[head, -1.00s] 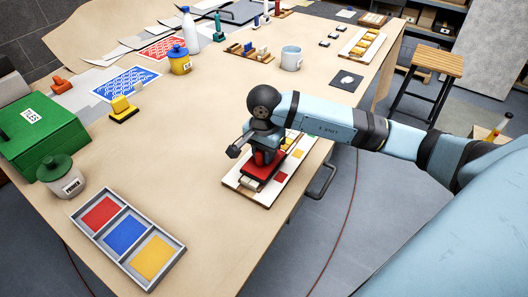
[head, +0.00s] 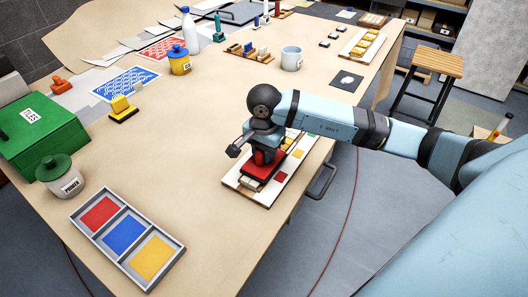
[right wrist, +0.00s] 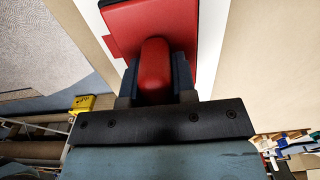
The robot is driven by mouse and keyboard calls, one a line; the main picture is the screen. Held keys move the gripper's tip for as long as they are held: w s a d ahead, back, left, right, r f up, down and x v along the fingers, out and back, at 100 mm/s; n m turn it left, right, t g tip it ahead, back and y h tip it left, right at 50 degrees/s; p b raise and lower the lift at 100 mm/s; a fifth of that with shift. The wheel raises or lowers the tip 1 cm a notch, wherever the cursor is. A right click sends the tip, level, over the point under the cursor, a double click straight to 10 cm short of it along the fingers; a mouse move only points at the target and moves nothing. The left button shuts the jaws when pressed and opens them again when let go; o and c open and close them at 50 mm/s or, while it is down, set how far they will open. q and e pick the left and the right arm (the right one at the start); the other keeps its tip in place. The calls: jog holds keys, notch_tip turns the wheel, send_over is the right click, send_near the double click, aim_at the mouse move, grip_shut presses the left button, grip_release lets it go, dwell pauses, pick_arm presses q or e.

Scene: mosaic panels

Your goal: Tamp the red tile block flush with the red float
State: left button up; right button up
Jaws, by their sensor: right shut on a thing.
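My right gripper (head: 262,152) is shut on the handle of the red float (head: 253,171), over the near part of the white mosaic panel (head: 240,183). In the right wrist view the float's red plate (right wrist: 180,20) and rounded handle (right wrist: 154,70) show between the fingers. A small red piece (right wrist: 112,46) juts out at the plate's left edge there; I cannot tell whether it is the red tile block. The float hides the panel under it, so I cannot see whether it touches a tile. My left gripper is not in view.
A tray (head: 73,217) with red, blue and yellow compartments lies at the near left. A primer jar (head: 62,180) and green box (head: 45,135) stand behind it. A yellow float (head: 122,110) lies further back. The table's middle is clear.

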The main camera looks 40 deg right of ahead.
jog(key=shift+s+a+f, duration=0.1)
jog(key=shift+s+f, duration=0.1)
jog(key=shift+f, duration=0.05)
dwell(0.3)
jog(key=shift+w+r+p, duration=0.2)
jog(key=shift+r+p, duration=1.3)
jog(key=shift+r, duration=2.1)
